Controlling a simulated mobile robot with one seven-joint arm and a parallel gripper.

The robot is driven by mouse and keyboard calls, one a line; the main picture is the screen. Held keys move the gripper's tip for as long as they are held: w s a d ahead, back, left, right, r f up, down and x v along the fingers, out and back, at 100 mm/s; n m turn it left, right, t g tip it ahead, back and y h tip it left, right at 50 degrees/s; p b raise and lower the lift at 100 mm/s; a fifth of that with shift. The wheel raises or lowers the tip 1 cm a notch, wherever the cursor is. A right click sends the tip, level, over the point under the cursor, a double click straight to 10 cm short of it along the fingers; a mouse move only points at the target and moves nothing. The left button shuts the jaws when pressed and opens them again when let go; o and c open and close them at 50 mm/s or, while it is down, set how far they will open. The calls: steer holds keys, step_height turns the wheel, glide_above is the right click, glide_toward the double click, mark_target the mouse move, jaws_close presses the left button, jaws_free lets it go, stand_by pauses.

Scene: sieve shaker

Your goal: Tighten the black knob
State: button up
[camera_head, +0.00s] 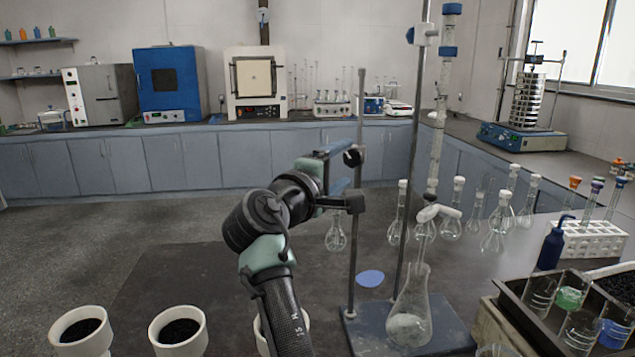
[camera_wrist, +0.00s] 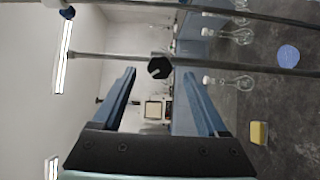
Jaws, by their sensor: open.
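The black knob (camera_wrist: 158,67) sits on a thin metal stand rod in the wrist view and shows as a dark faceted shape with a notch. It also shows against the rod in the head view (camera_head: 353,157). My gripper (camera_wrist: 160,72) is open. Its two blue fingers point toward the knob, which appears between their tips in the wrist view. I cannot tell how near the tips are in depth, and I see no contact. In the head view my gripper (camera_head: 334,168) lies just left of the rod, its fingers partly overlapping.
A lower clamp (camera_head: 355,204) is on the same rod (camera_head: 359,110). Several glass flasks crowd the right. A sieve shaker (camera_head: 522,135) stands on the back bench. White cups (camera_head: 82,332) are at front left.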

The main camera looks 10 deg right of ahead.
steer(key=v, duration=1)
steer(key=shift+a+b, duration=0.15)
steer(key=shift+b, duration=0.25)
steer(key=shift+s, duration=0.1)
